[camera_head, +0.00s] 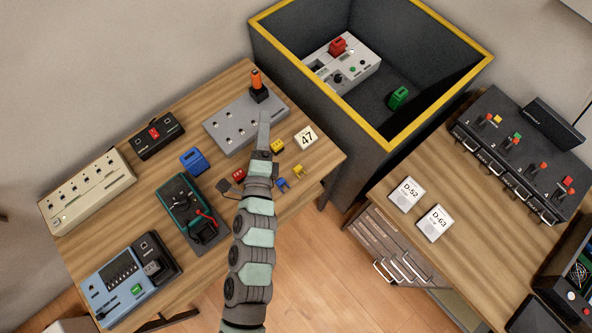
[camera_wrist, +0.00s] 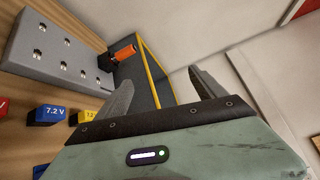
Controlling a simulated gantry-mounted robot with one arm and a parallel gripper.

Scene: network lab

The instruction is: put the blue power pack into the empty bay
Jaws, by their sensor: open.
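My gripper (camera_head: 263,133) is open above the left bench, by the front edge of the grey plate. In the wrist view its two fingers (camera_wrist: 160,92) stand apart with nothing between them. A blue pack marked 7.2 V (camera_wrist: 47,115) lies beside a yellow pack (camera_wrist: 85,117). In the head view a small blue pack (camera_head: 283,184) lies right of my arm; I cannot tell if it is the same one. A larger blue block (camera_head: 194,160) stands farther left. A dark unit (camera_head: 158,136) holds a red piece. I cannot make out which bay is empty.
The grey plate (camera_head: 232,125) bears an upright orange-handled piece (camera_head: 257,86). Red (camera_head: 239,175) and yellow (camera_head: 299,170) packs lie near my arm. A deep yellow-rimmed bin (camera_head: 392,146) stands to the right. A teal device (camera_head: 179,198) and a light-blue unit (camera_head: 112,284) crowd the left.

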